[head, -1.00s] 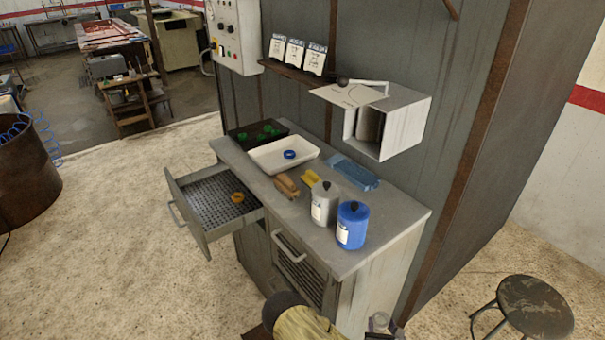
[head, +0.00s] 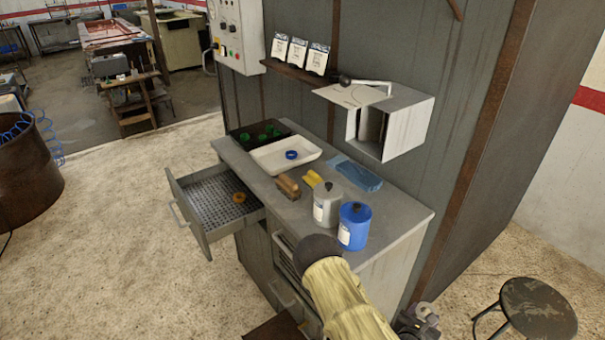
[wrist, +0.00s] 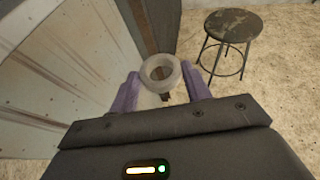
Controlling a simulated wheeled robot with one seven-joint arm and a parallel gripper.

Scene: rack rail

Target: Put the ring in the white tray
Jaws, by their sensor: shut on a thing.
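My gripper (wrist: 162,88) is shut on a pale grey ring (wrist: 147,74), held between its two purple fingers in the wrist view. In the head view my gripper (head: 418,320) is at the bottom edge, low and to the right of the counter's near end; the ring is too small to make out surely there. The white tray (head: 268,166) stands on the counter towards its far end, well away from my gripper. A blue ring (head: 291,155) lies in the tray.
A black tray with green rings (head: 262,136) adjoins the white tray. The open drawer (head: 190,212) holds an orange ring (head: 239,198). A grey canister (head: 326,208) and blue canister (head: 354,229) stand at the counter's near end. An open box (head: 408,122) hangs above. A stool (head: 537,307) stands right.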

